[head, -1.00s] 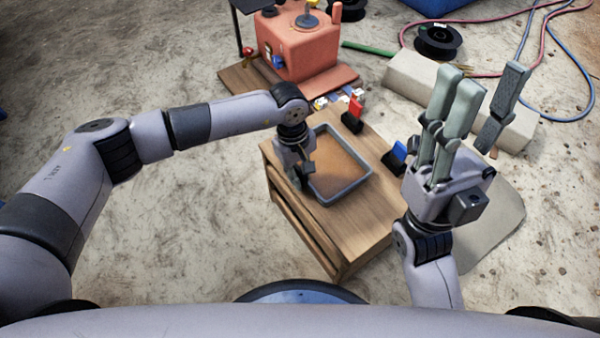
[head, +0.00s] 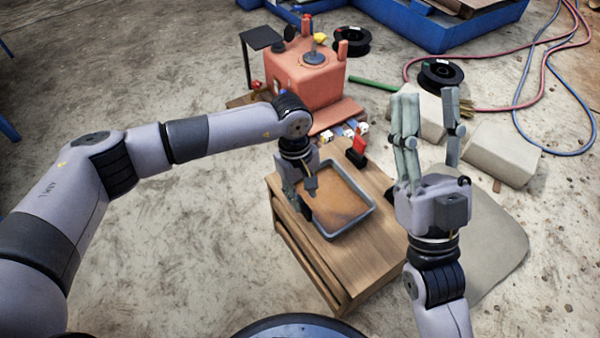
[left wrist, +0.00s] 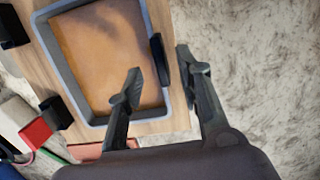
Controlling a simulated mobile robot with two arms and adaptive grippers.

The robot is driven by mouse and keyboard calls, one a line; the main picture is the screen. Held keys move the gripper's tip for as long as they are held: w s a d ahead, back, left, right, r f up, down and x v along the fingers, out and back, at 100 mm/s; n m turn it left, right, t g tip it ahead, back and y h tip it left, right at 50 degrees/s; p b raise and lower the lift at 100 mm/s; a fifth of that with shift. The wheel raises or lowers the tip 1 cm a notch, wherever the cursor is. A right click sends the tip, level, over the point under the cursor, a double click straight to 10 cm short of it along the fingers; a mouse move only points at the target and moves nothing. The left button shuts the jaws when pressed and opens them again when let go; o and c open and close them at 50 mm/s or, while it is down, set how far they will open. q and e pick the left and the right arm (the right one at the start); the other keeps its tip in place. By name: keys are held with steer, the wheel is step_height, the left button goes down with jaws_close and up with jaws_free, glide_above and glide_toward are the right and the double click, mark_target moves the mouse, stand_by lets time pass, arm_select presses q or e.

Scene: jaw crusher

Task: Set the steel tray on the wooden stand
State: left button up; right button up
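The steel tray (head: 367,222) is a grey-rimmed rectangle with a rusty brown floor. It lies flat on a low wooden piece with a slatted side, which looks like the wooden stand (head: 375,262). My left gripper (head: 308,197) is at the tray's left rim. In the left wrist view, its fingers (left wrist: 160,63) are apart, one over the tray's inside and one outside, with the rim (left wrist: 153,25) and a dark handle (left wrist: 160,60) between them. A gap shows, so I see no firm grip. My right gripper (head: 428,98) is raised, open and empty, right of the stand.
A red crusher (head: 305,80) stands behind the stand, with a red-and-black clip (head: 357,150) near the stand's back edge. Pale blocks (head: 500,152), a black spool (head: 438,75) and hoses (head: 545,75) lie at the back right.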

arm_select(q)
steer(key=r, duration=0.3)
steer(key=r+p, duration=0.1)
steer(key=r, duration=0.1)
steer(key=shift+w+a, duration=0.25)
steer(key=shift+r, duration=0.4)
arm_select(e)
steer(key=w+f+g+h, duration=0.1)
steer(key=w+f+g, duration=0.3)
steer(key=f, duration=0.1)
steer(key=shift+w+a+f+h, duration=0.2)
steer(key=shift+w+a+h, duration=0.1)
steer(key=shift+h, duration=0.1)
